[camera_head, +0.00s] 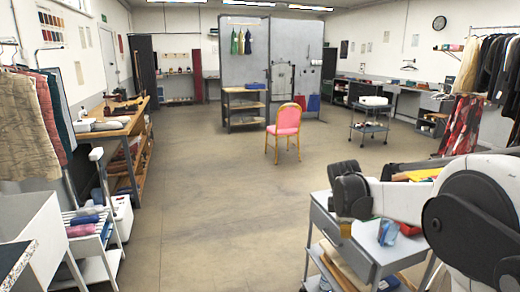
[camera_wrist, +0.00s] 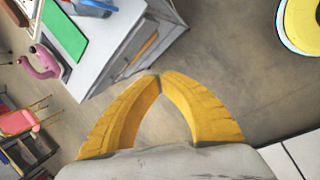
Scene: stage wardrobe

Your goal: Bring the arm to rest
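My gripper (camera_wrist: 158,77) shows in the wrist view as two yellow ridged fingers. Their tips meet, and the space between them holds nothing; only floor shows there. In the head view my white and dark grey arm (camera_head: 400,198) fills the lower right, bent over a grey cart.
The grey cart (camera_head: 360,249) carries small items and stands close under my arm. A white-framed shelf (camera_head: 98,270) is at lower left, a workbench (camera_head: 122,124) behind it. A pink chair (camera_head: 285,128) stands mid-room. The floor (camera_head: 215,200) between is clear.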

